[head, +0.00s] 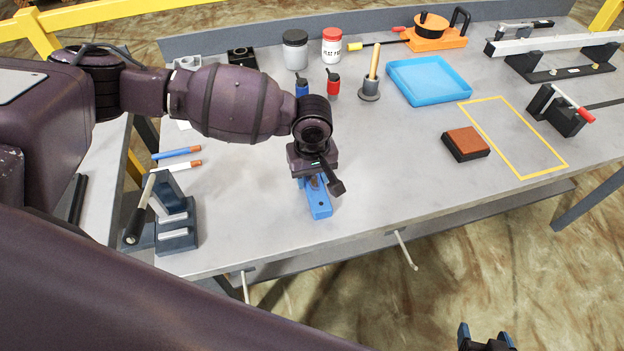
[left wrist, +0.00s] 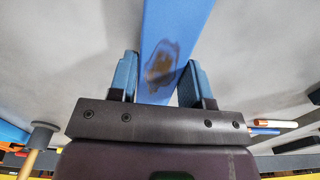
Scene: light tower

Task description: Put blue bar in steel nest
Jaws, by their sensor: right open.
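The blue bar (head: 319,201) lies on the grey workbench near its front edge, with a dark hole at its near end. My left gripper (head: 315,178) is over its far part, pointing down. In the left wrist view the blue bar (left wrist: 172,50) runs between the two fingers (left wrist: 158,85), at a slight slant. I cannot tell whether they press on it. A light grey block (head: 186,63) at the back left may be the steel nest, partly hidden by my left arm. My right gripper (head: 485,336) is open and empty at the bottom edge, off the bench.
A dark clamp fixture (head: 176,228) with a lever stands at the front left, beside two pens (head: 177,159). A black block (head: 241,58), jars (head: 295,50), a blue tray (head: 428,80) and a brown-topped block (head: 466,144) stand further back and right. The bench right of the bar is clear.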

